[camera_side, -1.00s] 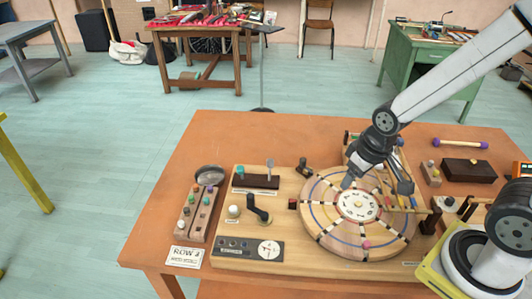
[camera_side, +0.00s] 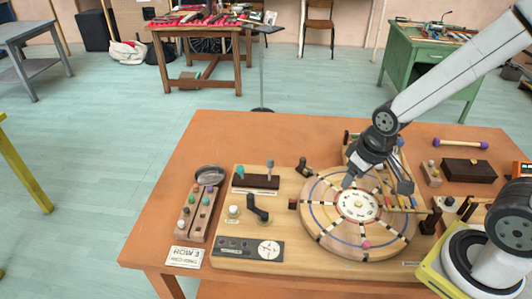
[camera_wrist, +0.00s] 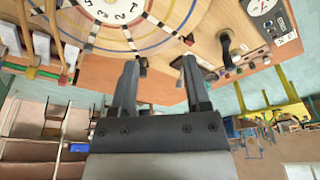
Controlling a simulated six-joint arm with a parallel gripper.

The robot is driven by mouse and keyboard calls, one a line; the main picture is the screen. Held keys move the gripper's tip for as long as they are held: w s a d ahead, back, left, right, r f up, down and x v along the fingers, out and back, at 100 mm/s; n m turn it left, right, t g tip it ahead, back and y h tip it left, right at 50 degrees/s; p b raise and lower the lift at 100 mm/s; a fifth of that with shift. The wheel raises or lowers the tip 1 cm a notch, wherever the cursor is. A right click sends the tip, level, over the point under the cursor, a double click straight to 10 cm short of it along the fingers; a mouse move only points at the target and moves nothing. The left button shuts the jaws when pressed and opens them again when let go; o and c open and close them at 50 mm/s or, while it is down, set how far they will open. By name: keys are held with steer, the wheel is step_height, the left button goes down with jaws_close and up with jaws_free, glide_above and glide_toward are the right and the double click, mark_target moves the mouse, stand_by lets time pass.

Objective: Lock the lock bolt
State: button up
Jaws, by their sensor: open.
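No readable label marks the lock bolt. A small dark block (camera_side: 293,204) at the left rim of the round wheel (camera_side: 325,238), and a dark knobbed piece (camera_side: 304,167) at the board's back edge beside the wheel, could be it; I cannot tell which. The block also shows in the wrist view (camera_wrist: 188,39), ahead of the fingers. My gripper (camera_side: 378,182) is above the back of the wheel, apart from both pieces in the side view. In the wrist view its two fingers (camera_wrist: 160,68) are spread with nothing held between them. The left finger partly hides a dark piece near the board's edge.
A black crank (camera_side: 258,210), a lever block (camera_side: 256,181) and a dial panel (camera_side: 250,248) sit left of the wheel. A peg rack (camera_side: 198,215) stands farther left. Coloured bars and posts crowd the wheel's right. The orange table's back left is clear.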

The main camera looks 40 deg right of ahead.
steer(key=shift+w, duration=0.2)
jaws_close()
steer(key=w+d+f+m, duration=0.1)
steer(key=w+d, duration=0.2)
steer(key=w, duration=0.9)
steer(key=w+d+f+m+t, duration=0.1)
steer(key=w+d, duration=0.3)
steer(key=w, duration=0.7)
steer(key=shift+w+d+f+h, duration=0.3)
steer(key=shift+w+f+h, duration=0.1)
